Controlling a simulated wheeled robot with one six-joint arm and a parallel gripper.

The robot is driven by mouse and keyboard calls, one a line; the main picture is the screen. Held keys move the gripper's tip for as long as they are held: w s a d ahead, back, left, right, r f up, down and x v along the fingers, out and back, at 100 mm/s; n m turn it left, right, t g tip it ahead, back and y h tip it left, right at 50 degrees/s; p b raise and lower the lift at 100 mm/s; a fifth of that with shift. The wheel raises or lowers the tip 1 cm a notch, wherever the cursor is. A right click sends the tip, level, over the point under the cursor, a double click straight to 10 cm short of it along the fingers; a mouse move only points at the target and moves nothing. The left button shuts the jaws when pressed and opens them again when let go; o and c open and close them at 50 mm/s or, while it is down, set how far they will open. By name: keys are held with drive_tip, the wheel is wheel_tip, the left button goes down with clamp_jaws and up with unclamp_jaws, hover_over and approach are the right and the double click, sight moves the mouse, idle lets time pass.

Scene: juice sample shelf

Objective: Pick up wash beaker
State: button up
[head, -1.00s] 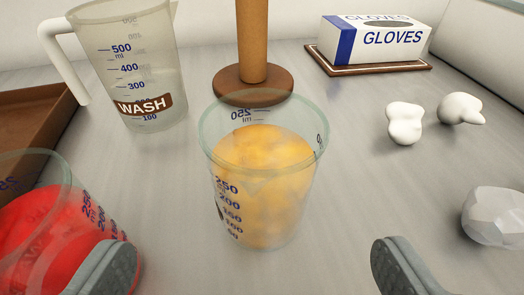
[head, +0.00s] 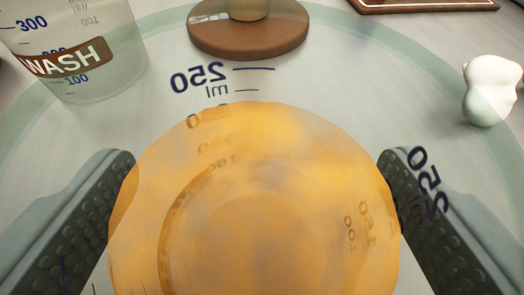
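The wash beaker (head: 72,75), a clear jug with a brown WASH label, stands upright at the upper left. Its upper part and handle are out of frame. A clear beaker of orange juice (head: 255,215) fills the middle, very close, and I look down through its wide glass rim. My gripper (head: 255,160) is open, with one finger on each side of the juice beaker and none near the wash beaker. Whether the fingers touch the glass is hard to tell.
A round brown stand base (head: 248,38) with a post is behind the juice beaker. A white lumpy object (head: 490,90) lies at the right. Part of a brown tray edge (head: 425,4) shows at the top right. Grey table shows between them.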

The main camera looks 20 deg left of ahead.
drive_tip(key=shift+w+a, duration=0.1)
drive_tip(key=shift+c, duration=0.3)
drive_tip(key=c, duration=1.2)
drive_tip(key=shift+r, duration=5.55)
drive_tip(key=shift+s, duration=7.55)
drive_tip(key=shift+r, duration=2.5)
